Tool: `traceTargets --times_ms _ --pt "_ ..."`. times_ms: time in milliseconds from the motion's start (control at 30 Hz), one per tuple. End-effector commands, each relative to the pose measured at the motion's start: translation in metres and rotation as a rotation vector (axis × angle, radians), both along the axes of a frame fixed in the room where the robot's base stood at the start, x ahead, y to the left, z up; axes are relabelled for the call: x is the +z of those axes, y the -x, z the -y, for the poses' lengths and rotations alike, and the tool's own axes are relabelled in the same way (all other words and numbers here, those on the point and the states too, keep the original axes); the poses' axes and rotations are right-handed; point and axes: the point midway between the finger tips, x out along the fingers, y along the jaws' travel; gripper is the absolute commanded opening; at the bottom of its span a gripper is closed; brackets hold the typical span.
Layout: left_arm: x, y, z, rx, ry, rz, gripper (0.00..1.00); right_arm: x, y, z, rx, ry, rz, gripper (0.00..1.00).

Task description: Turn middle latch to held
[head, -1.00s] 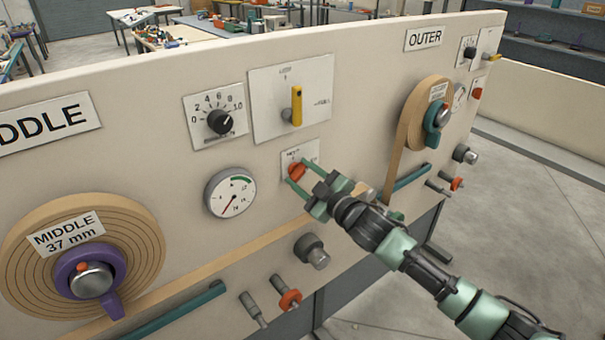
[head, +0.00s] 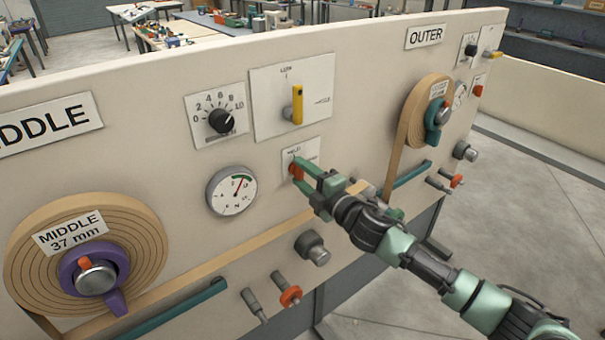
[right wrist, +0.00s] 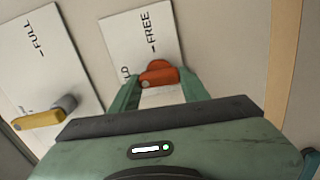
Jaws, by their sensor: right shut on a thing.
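The middle latch, an orange-red lever (head: 296,169) on a small white plate (head: 313,156), sits on the panel below the yellow lever's plate. My right gripper (head: 300,172) is shut on the latch. In the right wrist view the latch (right wrist: 158,75) lies between the two green fingertips (right wrist: 156,88), with its left end beside the letters "LD". The word "FREE" shows farther up the plate, away from that end. Part of the "HELD" label is hidden in the wrist view. My left gripper is not in view.
A gauge (head: 231,191) with its needle up and right sits left of the latch. A black dial (head: 220,121) and an upright yellow lever (head: 297,104) are above. The middle spool (head: 140,250) is at lower left, and brown web (head: 250,236) runs below the latch.

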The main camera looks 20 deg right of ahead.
Motion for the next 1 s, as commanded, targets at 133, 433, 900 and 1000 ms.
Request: traceTargets --times_ms 133,433,900,1000 --pt "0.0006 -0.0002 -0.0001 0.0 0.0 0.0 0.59 -0.001 0.0002 -0.0002 0.0 0.047 0.016 0.05" --pt "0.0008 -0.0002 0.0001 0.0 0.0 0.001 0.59 -0.0014 0.0002 -0.0003 0.001 0.081 0.028 0.05" --pt "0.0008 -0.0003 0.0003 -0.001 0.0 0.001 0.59 -0.0015 0.0003 -0.0002 0.0 0.082 0.028 0.67" --pt "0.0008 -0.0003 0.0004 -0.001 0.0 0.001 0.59 -0.0012 0.0002 -0.0002 0.0 0.081 0.028 0.67"
